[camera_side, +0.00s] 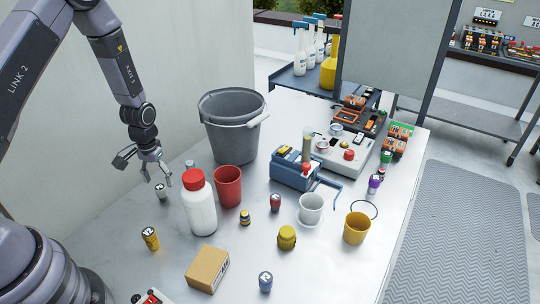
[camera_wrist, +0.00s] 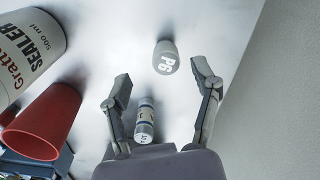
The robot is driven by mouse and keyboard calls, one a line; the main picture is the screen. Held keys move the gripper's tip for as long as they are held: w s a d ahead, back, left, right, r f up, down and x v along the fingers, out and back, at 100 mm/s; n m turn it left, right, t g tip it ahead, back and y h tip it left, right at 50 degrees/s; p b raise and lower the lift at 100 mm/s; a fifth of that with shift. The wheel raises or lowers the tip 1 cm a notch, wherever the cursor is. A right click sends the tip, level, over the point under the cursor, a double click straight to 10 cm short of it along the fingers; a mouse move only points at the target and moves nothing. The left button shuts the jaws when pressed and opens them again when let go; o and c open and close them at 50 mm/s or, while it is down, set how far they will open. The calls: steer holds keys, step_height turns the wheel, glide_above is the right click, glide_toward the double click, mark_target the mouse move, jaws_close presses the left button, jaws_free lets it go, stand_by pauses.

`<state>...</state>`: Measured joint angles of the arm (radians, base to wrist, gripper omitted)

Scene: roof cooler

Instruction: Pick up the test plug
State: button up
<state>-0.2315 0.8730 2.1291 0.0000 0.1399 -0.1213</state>
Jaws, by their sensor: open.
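A small grey plug marked P6 (camera_wrist: 166,57) stands on the steel bench in the wrist view, just beyond and between my fingertips. It also shows in the side view (camera_side: 161,191), below my gripper (camera_side: 144,171). No lettering names it as the test plug. My gripper is open and empty, its two fingers spread in the wrist view (camera_wrist: 162,75), above the bench and apart from the plug.
A white sealer bottle (camera_side: 201,212) with a red cap and a red cup (camera_side: 228,187) stand right of my gripper. A grey bucket (camera_side: 231,135) is behind. Several small coloured pieces, a cardboard box (camera_side: 208,268) and a white mug (camera_side: 311,210) are spread over the bench.

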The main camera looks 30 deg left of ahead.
mark_target(160, 187)
steer(key=f, duration=0.5)
steer(key=shift+a+f, duration=0.3)
steer(key=shift+a, duration=0.05)
jaws_close()
steer(key=shift+r, duration=0.15)
